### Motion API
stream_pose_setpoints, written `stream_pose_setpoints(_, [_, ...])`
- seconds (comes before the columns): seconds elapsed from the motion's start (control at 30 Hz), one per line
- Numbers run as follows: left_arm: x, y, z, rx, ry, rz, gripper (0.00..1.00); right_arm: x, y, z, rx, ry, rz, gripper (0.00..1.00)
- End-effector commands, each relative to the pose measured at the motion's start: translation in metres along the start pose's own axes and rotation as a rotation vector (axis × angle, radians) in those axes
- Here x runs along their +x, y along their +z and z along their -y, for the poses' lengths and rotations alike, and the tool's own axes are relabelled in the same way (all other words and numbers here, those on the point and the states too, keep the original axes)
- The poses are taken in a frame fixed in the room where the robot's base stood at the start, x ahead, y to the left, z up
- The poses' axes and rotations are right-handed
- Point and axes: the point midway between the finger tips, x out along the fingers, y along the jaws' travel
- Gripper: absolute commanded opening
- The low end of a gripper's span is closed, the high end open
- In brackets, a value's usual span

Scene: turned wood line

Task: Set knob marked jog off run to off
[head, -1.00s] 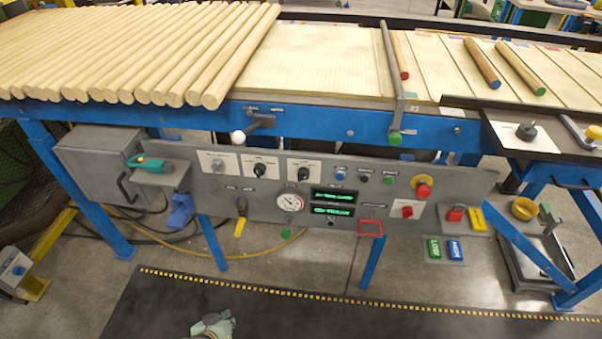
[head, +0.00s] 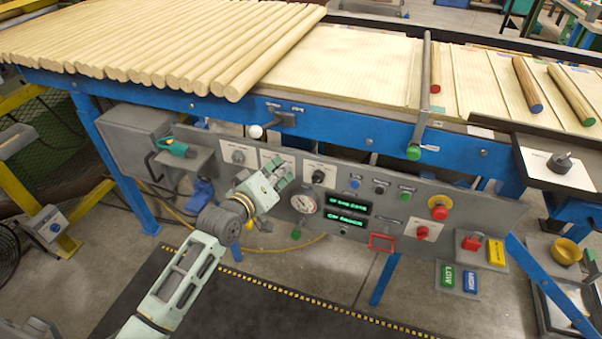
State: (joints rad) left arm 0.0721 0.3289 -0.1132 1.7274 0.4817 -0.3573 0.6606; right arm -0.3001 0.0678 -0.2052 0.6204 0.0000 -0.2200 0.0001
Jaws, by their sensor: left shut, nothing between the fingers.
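My left gripper (head: 281,174) is shut and empty, with its fingertips in front of the middle white knob plate (head: 276,156) on the grey control panel. The gripper hides the knob on that plate; I cannot tell whether it touches it. A grey knob (head: 238,157) on a white plate shows to its left, and a black knob (head: 318,176) on a white plate to its right. The plate lettering is too small to read, so I cannot tell which knob is marked jog off run. My right gripper is not in view.
The panel also bears a gauge (head: 304,203), green displays (head: 347,203), small buttons, a red knob (head: 422,232) and a red-and-yellow stop button (head: 439,207). A lever with a white ball (head: 256,131) sticks out above the gripper. Wood rods (head: 170,50) lie on the blue-framed table.

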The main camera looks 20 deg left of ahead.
Motion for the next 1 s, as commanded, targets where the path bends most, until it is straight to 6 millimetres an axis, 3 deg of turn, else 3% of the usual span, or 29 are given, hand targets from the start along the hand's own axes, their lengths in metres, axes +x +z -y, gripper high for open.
stream_pose_setpoints(0.1, [0.027,-0.001,0.0,0.001,0.0,0.0,0.0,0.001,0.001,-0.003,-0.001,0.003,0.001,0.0])
stream_pose_setpoints(0.23, [0.049,0.003,0.0,0.0,-0.001,0.002,0.0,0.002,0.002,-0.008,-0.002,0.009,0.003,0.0])
stream_pose_setpoints(0.3, [0.049,0.017,0.0,-0.003,-0.002,0.004,0.0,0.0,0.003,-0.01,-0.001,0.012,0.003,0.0])
stream_pose_setpoints(0.5, [0.053,0.035,0.0,-0.001,-0.001,0.001,0.0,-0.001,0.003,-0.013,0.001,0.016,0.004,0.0])
stream_pose_setpoints(1.0, [0.054,0.04,0.001,0.001,-0.001,0.001,0.0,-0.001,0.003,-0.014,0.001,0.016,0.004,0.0])
